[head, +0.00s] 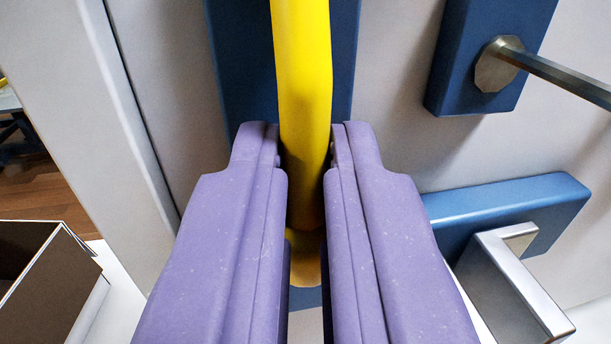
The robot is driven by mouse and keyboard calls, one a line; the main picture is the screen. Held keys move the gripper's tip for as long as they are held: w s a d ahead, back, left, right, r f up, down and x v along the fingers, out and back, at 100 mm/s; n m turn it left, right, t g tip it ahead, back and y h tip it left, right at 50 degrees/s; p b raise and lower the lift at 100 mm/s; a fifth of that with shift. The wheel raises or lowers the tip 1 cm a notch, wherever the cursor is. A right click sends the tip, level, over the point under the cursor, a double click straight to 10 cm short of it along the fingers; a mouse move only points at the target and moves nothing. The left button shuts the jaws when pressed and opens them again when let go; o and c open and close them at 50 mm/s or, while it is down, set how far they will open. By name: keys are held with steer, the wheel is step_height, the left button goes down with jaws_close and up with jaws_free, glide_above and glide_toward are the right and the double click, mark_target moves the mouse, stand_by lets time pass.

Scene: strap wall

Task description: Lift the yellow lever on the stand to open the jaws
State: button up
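The yellow lever (302,70) is a thick rounded bar running from the top edge of the head view down between my fingers. Its lower end meets a darker yellow rounded part (306,270), partly hidden behind my fingers. My gripper (306,150) has two purple fingers, one on each side of the lever, and they look closed against it with no clear gap. A dark blue upright plate (342,60) stands behind the lever. The jaws of the stand are not clearly seen.
At upper right, a metal rod (560,75) sticks out from a blue block (452,75). Below it, a blue bar (510,205) and a silver metal bracket (510,285) lie close to my right finger. An open box (45,285) is at lower left.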

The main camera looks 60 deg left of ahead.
mark_target(328, 92)
steer(key=shift+r+p, duration=0.1)
steer(key=shift+p, duration=0.25)
jaws_close()
steer(key=r+h+p, duration=0.1)
steer(key=p, duration=0.2)
steer(key=d+g+h+p, duration=0.1)
steer(key=p, duration=0.2)
steer(key=shift+s+r, duration=0.2)
steer(key=shift+r, duration=0.2)
steer(key=h+p, duration=0.1)
steer(key=p, duration=0.2)
steer(key=r+g+h+p, duration=0.1)
steer(key=p, duration=0.3)
steer(key=d+r+n+p, duration=0.1)
steer(key=p, duration=0.2)
steer(key=shift+s+r+g+h+p, duration=0.15)
steer(key=shift+s+g+h+p, duration=0.1)
steer(key=shift+g+h+p, duration=0.15)
steer(key=g+h+p, duration=0.1)
steer(key=p, duration=0.3)
steer(key=r+h+p, duration=0.1)
steer(key=h+p, duration=0.1)
steer(key=p, duration=0.3)
steer(key=r+g+h+p, duration=0.1)
steer(key=h+p, duration=0.1)
steer(key=p, duration=0.3)
steer(key=shift+d+r+n+g, duration=0.2)
steer(key=shift+n+g, duration=0.1)
